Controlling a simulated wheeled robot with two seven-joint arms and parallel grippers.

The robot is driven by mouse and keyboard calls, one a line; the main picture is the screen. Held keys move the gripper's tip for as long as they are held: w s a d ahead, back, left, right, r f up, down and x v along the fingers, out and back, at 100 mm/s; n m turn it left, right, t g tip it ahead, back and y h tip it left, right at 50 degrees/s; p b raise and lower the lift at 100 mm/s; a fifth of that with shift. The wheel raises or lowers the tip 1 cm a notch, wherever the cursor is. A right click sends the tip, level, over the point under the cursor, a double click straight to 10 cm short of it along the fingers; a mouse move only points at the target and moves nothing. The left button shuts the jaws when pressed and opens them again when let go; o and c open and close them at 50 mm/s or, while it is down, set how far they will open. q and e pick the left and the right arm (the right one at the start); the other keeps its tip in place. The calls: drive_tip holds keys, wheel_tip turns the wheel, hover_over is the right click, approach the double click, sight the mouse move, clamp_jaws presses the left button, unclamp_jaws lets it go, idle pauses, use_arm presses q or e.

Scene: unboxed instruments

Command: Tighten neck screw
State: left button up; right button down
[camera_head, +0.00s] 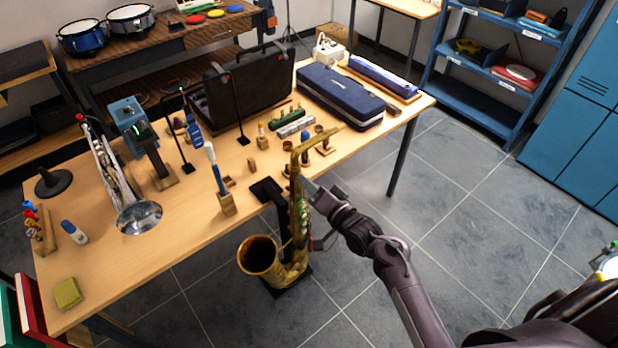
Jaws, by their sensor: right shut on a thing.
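A brass saxophone (292,262) stands upright on a dark stand at the front edge of the wooden table. Its curved neck (297,160) rises at the top and points right. My right gripper (312,190) reaches in from the right and is at the upper body, just below the neck. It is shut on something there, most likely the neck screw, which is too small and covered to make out. My left gripper is not in view.
The table (110,268) holds a trumpet (112,170), a blue case (340,97), an open dark case (250,85) and several small tools behind the saxophone. A blue shelf (470,85) stands at the back right. Floor is clear right of the table.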

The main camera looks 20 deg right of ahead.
drive_tip(key=shift+r+m+p, duration=0.15)
drive_tip(key=shift+m+p, duration=2.75)
drive_tip(key=shift+m, duration=2.8)
drive_tip(key=c, duration=1.3)
unclamp_jaws()
